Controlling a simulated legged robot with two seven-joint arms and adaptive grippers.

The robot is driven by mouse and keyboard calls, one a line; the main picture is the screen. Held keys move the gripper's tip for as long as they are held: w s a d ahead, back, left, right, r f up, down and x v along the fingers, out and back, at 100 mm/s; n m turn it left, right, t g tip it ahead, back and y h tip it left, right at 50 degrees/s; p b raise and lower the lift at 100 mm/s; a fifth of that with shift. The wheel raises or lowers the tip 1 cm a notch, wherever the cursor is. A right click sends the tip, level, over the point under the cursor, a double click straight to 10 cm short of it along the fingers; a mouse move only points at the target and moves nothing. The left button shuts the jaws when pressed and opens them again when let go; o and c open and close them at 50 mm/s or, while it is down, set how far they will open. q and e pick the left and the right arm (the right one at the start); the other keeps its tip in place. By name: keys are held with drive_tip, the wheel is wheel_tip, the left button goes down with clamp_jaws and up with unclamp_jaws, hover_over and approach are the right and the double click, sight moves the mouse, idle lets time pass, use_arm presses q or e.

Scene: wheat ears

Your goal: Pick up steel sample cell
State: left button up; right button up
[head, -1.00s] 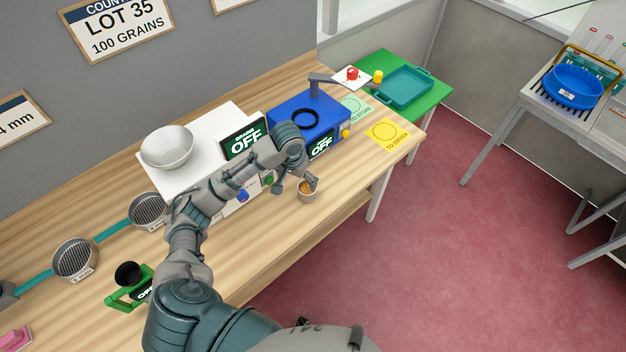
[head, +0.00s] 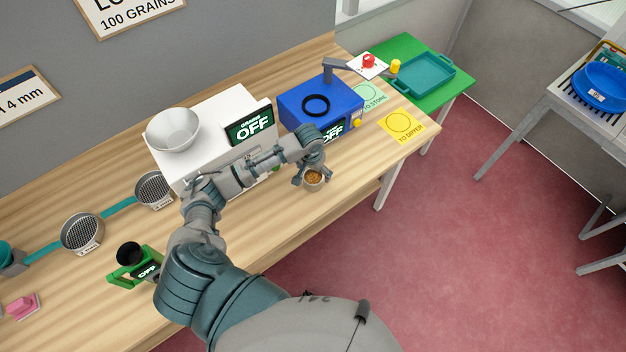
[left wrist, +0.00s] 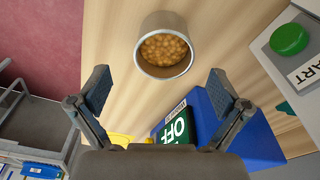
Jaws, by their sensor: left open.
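The steel sample cell (head: 313,180) is a small round metal cup filled with golden grains. It stands upright on the wooden bench, in front of the blue machine. In the left wrist view the cell (left wrist: 165,50) lies beyond my fingertips, roughly centred between them and apart from both. My left gripper (head: 308,180) is right at the cell in the head view, where the fingers partly overlap it. In the left wrist view my left gripper (left wrist: 160,92) is wide open and empty. My right gripper is not in view.
A blue machine (head: 298,92) with an OFF screen stands behind the cell. A white counter (head: 205,120) with a bowl (head: 172,130) is left of it. A yellow mat (head: 402,124) lies right, near the bench end. Sieves (head: 82,232) line the left. Bench between cell and yellow mat is clear.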

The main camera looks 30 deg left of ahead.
sight(314, 183)
use_arm(q)
drive_tip(key=shift+d+f, duration=0.15)
drive_tip(key=shift+f, duration=0.2)
wheel_tip(314, 183, down, 4)
drive_tip(key=shift+w+r+p, duration=0.15)
drive_tip(key=shift+r+p, duration=0.1)
drive_tip(key=shift+p, duration=0.25)
drive_tip(key=shift+w+a+f, duration=0.15)
drive_tip(key=shift+a+f, duration=0.4)
drive_tip(key=shift+a, duration=0.15)
drive_tip(key=shift+c, duration=0.5)
drive_tip(key=c, duration=0.8)
drive_tip(key=shift+d+r, duration=0.1)
drive_tip(key=shift+d, duration=0.2)
drive_tip(key=c, duration=0.4)
drive_tip(key=shift+d, duration=0.2)
